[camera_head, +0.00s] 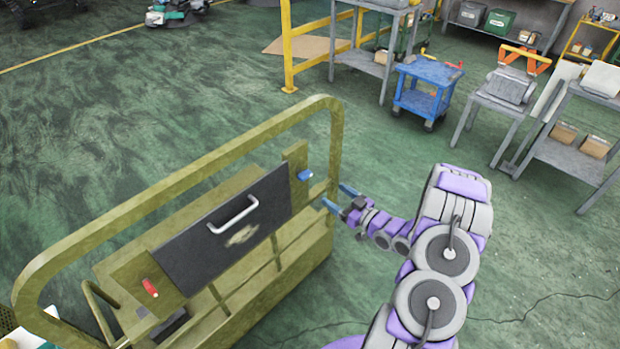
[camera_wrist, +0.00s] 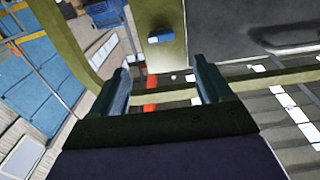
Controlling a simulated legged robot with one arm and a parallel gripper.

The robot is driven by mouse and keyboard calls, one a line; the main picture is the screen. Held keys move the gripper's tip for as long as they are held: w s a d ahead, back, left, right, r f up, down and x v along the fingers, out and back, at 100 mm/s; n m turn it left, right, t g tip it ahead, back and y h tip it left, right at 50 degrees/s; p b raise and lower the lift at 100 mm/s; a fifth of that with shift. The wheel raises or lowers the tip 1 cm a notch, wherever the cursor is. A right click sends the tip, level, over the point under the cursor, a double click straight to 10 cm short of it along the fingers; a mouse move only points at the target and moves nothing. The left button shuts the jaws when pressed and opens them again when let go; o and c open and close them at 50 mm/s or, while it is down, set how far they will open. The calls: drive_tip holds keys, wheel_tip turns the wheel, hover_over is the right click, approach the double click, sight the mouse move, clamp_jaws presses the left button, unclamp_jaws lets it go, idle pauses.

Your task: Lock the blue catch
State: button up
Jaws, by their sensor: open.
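The blue catch (camera_head: 305,174) is a small blue piece on the olive-green post at the right end of a dark panel (camera_head: 225,225) with a pale handle. In the wrist view the blue catch (camera_wrist: 160,36) shows at top centre, ahead of my fingers. A red catch (camera_head: 150,287) sits on the panel's left post. My gripper (camera_head: 339,197) is open and empty, with its blue-grey fingers just right of the frame and apart from the blue catch. In the wrist view its two fingers (camera_wrist: 163,84) point up toward the post, below the catch.
An olive-green chassis frame (camera_head: 190,178) with a curved top rail surrounds the panel, and its right upright stands between the catch and my gripper. A blue cart (camera_head: 428,82), grey tables and a yellow rail stand farther back. The floor right of my arm is clear.

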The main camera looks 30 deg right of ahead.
sight(308, 176)
drive_tip(key=b+x, duration=0.2)
drive_tip(key=x, duration=1)
drive_tip(key=shift+w+a, duration=0.2)
drive_tip(key=shift+w, duration=0.05)
drive_tip(key=shift+c, duration=0.4)
drive_tip(key=c, duration=1)
drive_tip(key=shift+o, duration=0.2)
